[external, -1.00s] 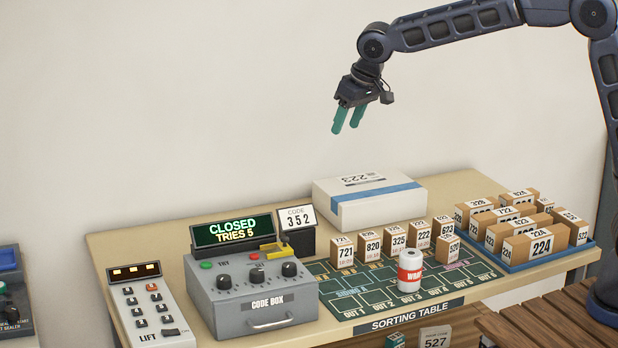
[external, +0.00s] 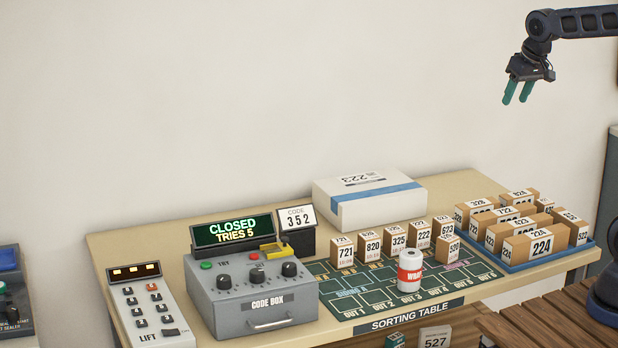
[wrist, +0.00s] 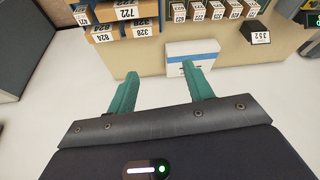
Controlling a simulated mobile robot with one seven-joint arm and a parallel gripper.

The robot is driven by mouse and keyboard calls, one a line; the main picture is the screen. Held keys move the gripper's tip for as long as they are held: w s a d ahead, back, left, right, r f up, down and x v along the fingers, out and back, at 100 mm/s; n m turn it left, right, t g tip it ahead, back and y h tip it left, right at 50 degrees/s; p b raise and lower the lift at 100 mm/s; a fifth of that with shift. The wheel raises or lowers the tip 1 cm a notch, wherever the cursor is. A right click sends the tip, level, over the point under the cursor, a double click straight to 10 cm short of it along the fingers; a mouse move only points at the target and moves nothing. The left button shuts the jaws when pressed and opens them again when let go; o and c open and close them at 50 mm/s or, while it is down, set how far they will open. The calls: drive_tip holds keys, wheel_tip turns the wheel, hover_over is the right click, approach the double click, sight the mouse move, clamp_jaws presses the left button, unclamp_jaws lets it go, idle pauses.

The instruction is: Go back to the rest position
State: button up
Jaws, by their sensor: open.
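My gripper (external: 517,92) hangs in the air at the upper right of the external view, well above the table and the tray of boxes. Its two green fingers point down, apart and empty. In the wrist view my gripper (wrist: 160,85) shows the same open fingers with nothing between them. The white box with a blue band (external: 368,203), marked 223, stands at the back of the sorting table (external: 140,238). It also shows beyond the fingertips in the wrist view (wrist: 190,50).
The blue tray (external: 545,256) at the table's right holds several numbered boxes. More boxes and a white can (external: 410,270) stand on the green mat (external: 345,312). The code box (external: 250,295) and lift panel (external: 150,315) are at left. The air around my gripper is clear.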

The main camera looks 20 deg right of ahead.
drive_tip(key=s+d+f+m, duration=0.1)
drive_tip(key=s+d+f, duration=0.2)
drive_tip(key=s+d, duration=0.3)
drive_tip(key=s+d+f+h, duration=0.1)
drive_tip(key=s+d+f, duration=0.2)
drive_tip(key=s, duration=0.6)
drive_tip(key=d, duration=0.2)
drive_tip(key=shift+s+d+f+m, duration=0.25)
drive_tip(key=shift+d+m, duration=0.15)
